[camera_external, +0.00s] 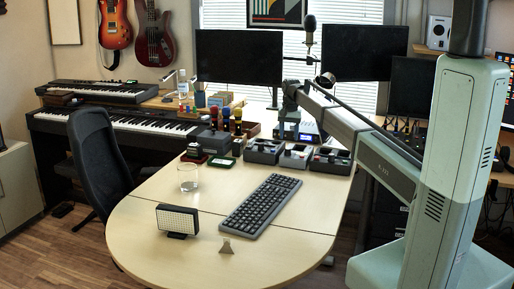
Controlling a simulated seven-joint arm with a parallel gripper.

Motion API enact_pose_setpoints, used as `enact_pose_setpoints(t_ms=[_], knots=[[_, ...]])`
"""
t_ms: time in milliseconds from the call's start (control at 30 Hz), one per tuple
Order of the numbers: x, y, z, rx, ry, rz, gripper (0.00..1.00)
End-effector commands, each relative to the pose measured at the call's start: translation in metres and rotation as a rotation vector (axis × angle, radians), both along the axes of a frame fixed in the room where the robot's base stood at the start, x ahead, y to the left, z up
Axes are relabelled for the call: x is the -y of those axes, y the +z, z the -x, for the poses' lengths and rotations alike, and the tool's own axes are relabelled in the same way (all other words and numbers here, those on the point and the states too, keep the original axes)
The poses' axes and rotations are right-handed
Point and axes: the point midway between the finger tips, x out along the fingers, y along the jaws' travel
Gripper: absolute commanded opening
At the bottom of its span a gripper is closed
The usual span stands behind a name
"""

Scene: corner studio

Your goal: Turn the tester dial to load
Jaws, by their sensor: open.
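My arm reaches in from the right over the back of the desk (150,217). My gripper (287,126) is at its far end, small and dark against the equipment there, and open. A boxy device with a small blue display (308,137) stands just right of it. A small dark box with a greenish face (222,161) lies on the desk, left of and nearer than my gripper. I cannot tell which of these is the tester, and no dial or load mark is readable at this size. I see nothing held in the gripper.
A keyboard (261,205), a glass (187,178) and a light panel (177,219) are on the nearer desk. Monitors (239,57) stand behind.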

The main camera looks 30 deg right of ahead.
Motion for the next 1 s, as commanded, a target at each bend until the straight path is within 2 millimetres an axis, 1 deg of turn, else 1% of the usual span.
enact_pose_setpoints(t_ms=[33, 200, 300, 400, 600, 900, 967, 1000], knots=[[0.0, 0.011, -0.001, 0.001, 0.0, 0.0, 0.55], [0.001, 0.041, 0.0, 0.0, 0.0, 0.0, 0.55], [0.001, 0.054, 0.0, 0.001, 0.0, 0.0, 0.55], [0.001, 0.063, 0.001, 0.0, 0.0, 0.0, 0.55], [0.001, 0.072, 0.001, -0.001, 0.0, 0.0, 0.55], [0.002, 0.072, 0.001, -0.001, 0.0, 0.0, 0.55], [0.005, 0.072, 0.001, 0.001, -0.003, 0.001, 0.55], [0.01, 0.071, 0.001, 0.004, -0.007, 0.002, 0.55]])
